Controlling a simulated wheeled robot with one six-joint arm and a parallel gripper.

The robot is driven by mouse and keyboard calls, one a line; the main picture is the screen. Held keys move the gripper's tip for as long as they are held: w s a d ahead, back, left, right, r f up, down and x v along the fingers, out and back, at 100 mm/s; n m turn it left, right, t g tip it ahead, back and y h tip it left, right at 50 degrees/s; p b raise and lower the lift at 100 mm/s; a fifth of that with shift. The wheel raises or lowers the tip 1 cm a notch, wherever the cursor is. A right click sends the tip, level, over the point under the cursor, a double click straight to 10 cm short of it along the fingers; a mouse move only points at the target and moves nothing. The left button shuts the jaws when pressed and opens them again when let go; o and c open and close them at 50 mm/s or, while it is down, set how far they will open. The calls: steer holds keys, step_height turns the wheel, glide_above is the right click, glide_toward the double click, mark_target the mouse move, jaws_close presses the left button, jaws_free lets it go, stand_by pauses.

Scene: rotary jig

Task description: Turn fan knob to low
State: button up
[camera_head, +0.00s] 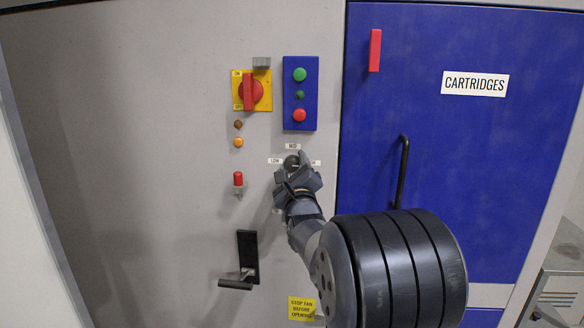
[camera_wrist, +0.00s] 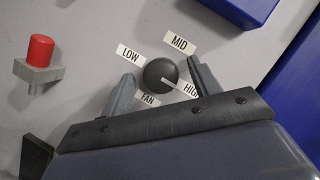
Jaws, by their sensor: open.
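The fan knob (camera_wrist: 160,73) is a round dark knob on the grey panel. The labels LOW (camera_wrist: 130,54), MID (camera_wrist: 179,43) and HIGH (camera_wrist: 187,90) stand around it, with FAN (camera_wrist: 149,100) below. A white strip runs from the knob's lower right edge toward HIGH; I cannot tell how much of it is a pointer mark. My gripper (camera_wrist: 162,69) is open, with one finger left of the knob and one right of it, and gaps showing on both sides. In the head view my gripper (camera_head: 293,168) partly covers the knob.
A red-capped switch (camera_wrist: 40,52) is left of the knob. A blue button box (camera_head: 300,122) and a yellow-and-red rotary switch (camera_head: 251,91) are above. A black lever (camera_head: 247,262) is lower left. A blue door (camera_head: 470,150) with a black handle (camera_head: 403,170) is right.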

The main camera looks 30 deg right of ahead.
steer(key=c, duration=1)
